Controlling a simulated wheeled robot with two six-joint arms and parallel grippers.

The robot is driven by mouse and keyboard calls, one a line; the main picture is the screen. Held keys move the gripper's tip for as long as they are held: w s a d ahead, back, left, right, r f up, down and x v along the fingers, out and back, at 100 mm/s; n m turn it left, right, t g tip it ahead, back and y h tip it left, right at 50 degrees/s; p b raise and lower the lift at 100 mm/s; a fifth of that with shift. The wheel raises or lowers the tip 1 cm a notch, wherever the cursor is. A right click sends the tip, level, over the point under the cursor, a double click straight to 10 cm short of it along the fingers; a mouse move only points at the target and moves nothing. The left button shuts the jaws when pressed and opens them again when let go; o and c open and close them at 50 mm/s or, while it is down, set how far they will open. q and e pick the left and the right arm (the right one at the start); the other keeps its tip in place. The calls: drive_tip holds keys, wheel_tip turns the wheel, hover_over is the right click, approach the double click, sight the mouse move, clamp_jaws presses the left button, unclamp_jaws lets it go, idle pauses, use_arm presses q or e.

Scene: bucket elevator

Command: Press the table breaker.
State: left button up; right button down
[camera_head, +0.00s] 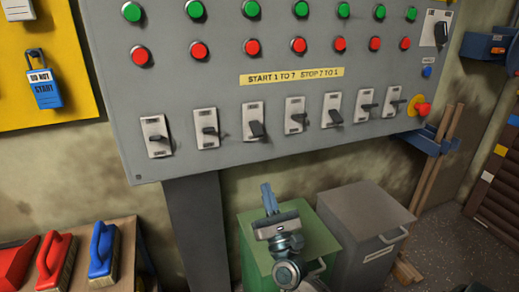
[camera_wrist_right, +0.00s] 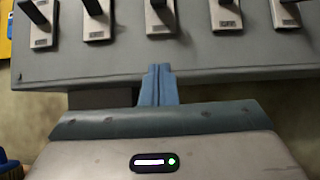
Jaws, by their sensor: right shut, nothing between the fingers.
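A grey control panel (camera_head: 200,85) carries a row of breakers, white plates with black levers. They include the leftmost breaker (camera_head: 154,126), one near the middle (camera_head: 294,121) and the rightmost one (camera_head: 393,99). Their small labels are unreadable, so I cannot tell which is the table breaker. My right gripper (camera_head: 267,188) is shut and empty below the panel's lower edge, apart from the breakers. In the right wrist view its blue fingertips (camera_wrist_right: 158,70) are together and overlap the panel's lower face, below a breaker (camera_wrist_right: 160,16). My left gripper is out of view.
Green buttons (camera_head: 250,9) and red buttons (camera_head: 252,47) line the panel above a yellow sign (camera_head: 292,76). A red emergency button (camera_head: 423,109) is at right. Below stand a green bin (camera_head: 256,254) and a grey bin (camera_head: 350,250). Brushes (camera_head: 103,251) lie on a bench at left.

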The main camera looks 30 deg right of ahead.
sight(256, 129)
idle(0.3)
